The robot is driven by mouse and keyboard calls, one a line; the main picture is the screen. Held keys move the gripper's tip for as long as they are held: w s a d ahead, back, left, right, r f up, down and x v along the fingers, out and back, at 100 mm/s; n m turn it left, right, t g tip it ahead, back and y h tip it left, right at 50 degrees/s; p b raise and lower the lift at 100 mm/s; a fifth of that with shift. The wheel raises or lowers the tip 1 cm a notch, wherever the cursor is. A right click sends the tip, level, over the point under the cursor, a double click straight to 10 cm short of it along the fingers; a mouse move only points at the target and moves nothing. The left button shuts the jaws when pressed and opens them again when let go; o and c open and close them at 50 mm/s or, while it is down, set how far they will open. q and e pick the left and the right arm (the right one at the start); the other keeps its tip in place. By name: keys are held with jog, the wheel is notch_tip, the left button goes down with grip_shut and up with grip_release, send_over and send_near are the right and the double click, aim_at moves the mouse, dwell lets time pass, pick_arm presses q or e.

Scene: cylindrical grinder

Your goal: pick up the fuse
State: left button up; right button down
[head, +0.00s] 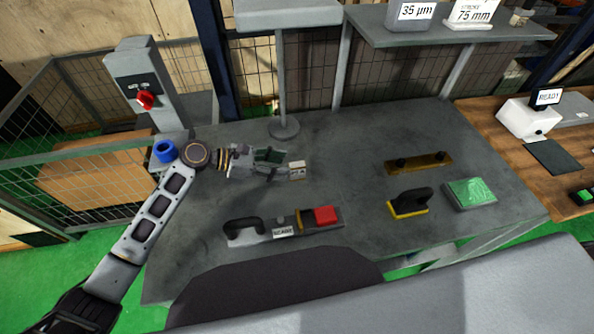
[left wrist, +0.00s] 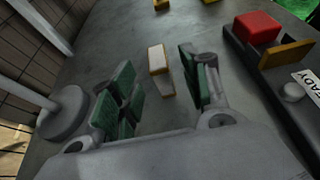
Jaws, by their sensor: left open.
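The fuse, a small white block with brass-coloured ends (head: 297,171), lies on the grey bench top (head: 345,190). My left gripper (head: 283,166) reaches in from the left, low over the bench, with its fingertips close beside the fuse. In the left wrist view the fuse (left wrist: 158,59) shows in the gap between the green-padded fingers of the gripper (left wrist: 158,68). The gripper is open, and bench shows on both sides of the fuse. I cannot tell how far the fingertips are above the bench. My right gripper is out of view.
A device with a black handle and red block (head: 326,216) lies in front of the fuse. A post's round foot (head: 284,129) stands behind my gripper. A blue ring (head: 165,150) is at left. A brass bar (head: 418,162), black-handled tool (head: 408,203) and green-topped block (head: 470,193) lie right.

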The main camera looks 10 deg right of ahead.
aim_at(297, 168)
pick_arm(q)
jog(key=shift+x, duration=0.75)
jog(key=shift+f+x, duration=0.15)
jog(key=shift+x, duration=1.15)
jog(key=shift+f+x, duration=0.2)
jog(key=shift+x, duration=1.1)
jog(key=shift+w+a, duration=0.15)
grip_shut()
